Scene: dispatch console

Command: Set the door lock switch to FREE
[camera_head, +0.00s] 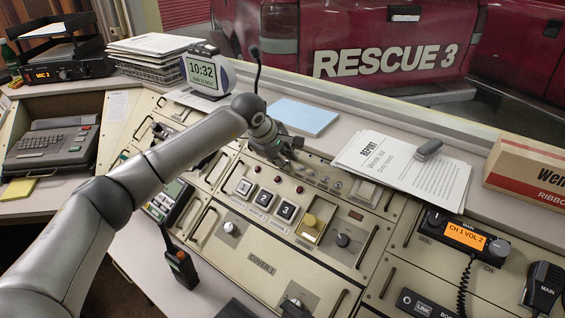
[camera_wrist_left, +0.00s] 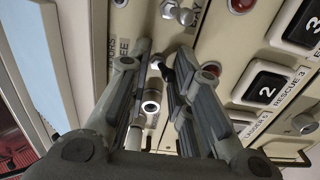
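My left arm reaches across the console in the head view, with its gripper (camera_head: 286,157) low over the upper row of small switches. In the left wrist view the gripper (camera_wrist_left: 165,55) is open, its two fingers apart on either side of a small metal switch (camera_wrist_left: 151,103). Partly covered lettering beside the left finger seems to read DOORS and FREE, so this looks like the door lock switch. I cannot tell which way its lever points or whether a finger touches it. My right gripper is not in view.
Papers (camera_head: 385,163) and a blue pad (camera_head: 302,116) lie on the ledge behind. A gooseneck microphone (camera_head: 255,55) stands near my wrist. A radio (camera_head: 464,236) is at the right.

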